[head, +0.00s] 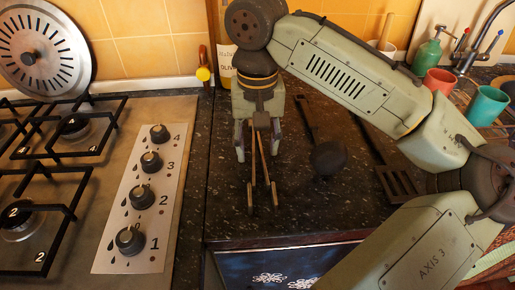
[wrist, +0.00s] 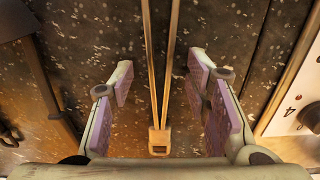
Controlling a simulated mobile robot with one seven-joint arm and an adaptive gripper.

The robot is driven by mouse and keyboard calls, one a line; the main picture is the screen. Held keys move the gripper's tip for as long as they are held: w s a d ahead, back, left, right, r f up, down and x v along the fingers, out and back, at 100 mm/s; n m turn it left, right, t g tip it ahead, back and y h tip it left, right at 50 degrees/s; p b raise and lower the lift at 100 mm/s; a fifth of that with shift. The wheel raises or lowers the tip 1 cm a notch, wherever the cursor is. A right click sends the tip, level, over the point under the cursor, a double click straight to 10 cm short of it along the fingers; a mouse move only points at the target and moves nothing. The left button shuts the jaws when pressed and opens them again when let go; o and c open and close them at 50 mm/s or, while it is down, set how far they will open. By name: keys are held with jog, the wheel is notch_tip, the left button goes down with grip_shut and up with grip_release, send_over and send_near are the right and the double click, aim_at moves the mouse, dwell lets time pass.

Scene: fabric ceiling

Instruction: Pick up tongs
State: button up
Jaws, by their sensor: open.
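The tongs (head: 267,172) lie on the dark speckled countertop (head: 225,205), with their two thin arms spread towards the front edge. In the wrist view the tongs (wrist: 159,138) run lengthwise between my fingers, with the joined end near the gripper's base. My gripper (head: 258,150) points down over the joined end of the tongs. It is open, with one finger on each side. In the wrist view my gripper (wrist: 161,84) shows clear gaps between both finger pads and the tongs. How high the fingers are above the counter is hard to tell.
A dark ladle-like utensil (head: 329,157) and a slotted spatula (head: 398,182) lie right of the tongs. The gas stove (head: 190,150) with knobs is to the left. A red cup (head: 438,82), teal cup (head: 487,106) and green spray bottle (head: 428,57) stand at the back right.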

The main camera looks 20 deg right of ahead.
jog(key=shift+f, duration=0.25)
jog(key=shift+c, duration=0.6)
grip_shut()
